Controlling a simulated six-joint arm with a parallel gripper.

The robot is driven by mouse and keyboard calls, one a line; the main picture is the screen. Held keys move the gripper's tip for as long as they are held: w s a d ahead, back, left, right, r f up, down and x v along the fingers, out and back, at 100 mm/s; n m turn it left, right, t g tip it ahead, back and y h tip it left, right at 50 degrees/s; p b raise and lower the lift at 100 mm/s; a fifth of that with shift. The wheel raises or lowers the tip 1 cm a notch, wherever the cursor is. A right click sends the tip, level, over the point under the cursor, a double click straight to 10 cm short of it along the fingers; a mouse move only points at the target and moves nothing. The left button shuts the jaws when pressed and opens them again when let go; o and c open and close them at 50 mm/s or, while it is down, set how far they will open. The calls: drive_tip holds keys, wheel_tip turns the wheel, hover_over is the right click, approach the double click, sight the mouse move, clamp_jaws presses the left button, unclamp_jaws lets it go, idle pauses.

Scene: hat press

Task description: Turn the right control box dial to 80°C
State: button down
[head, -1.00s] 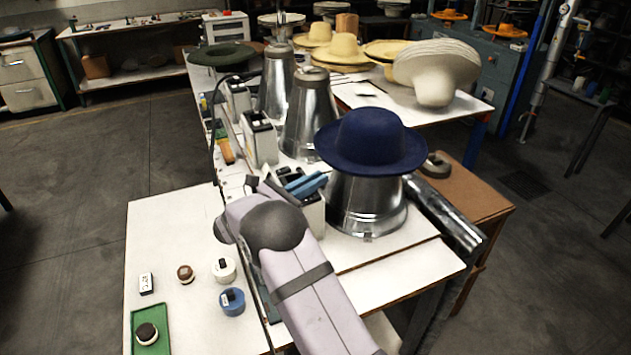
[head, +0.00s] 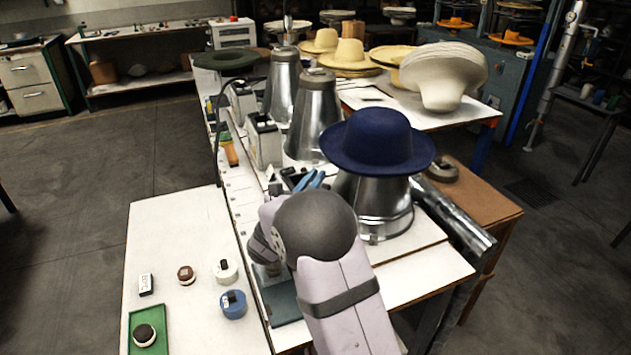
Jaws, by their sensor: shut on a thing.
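The right control box (head: 289,174) stands at the foot of the nearest metal cone. Only part of its dark top shows, and my arm covers most of it. My gripper (head: 309,181) shows only as blue fingers at the top of this box, close together and shut on the dial. The dial itself and its markings are hidden, so its setting cannot be read. My wrist and forearm lie in front of the box.
The nearest metal cone (head: 386,215) carries a blue hat (head: 377,141), close to the right of my gripper. Other control boxes (head: 265,143) and cones (head: 312,118) stand behind. A green tray (head: 147,345) and small round pieces lie on the left white table (head: 180,225).

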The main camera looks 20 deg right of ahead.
drive_tip(key=c, duration=1.9)
unclamp_jaws()
drive_tip(key=shift+o, duration=0.2)
drive_tip(key=shift+b+v, duration=0.9)
drive_tip(key=shift+v, duration=2.8)
drive_tip(key=shift+r, duration=0.1)
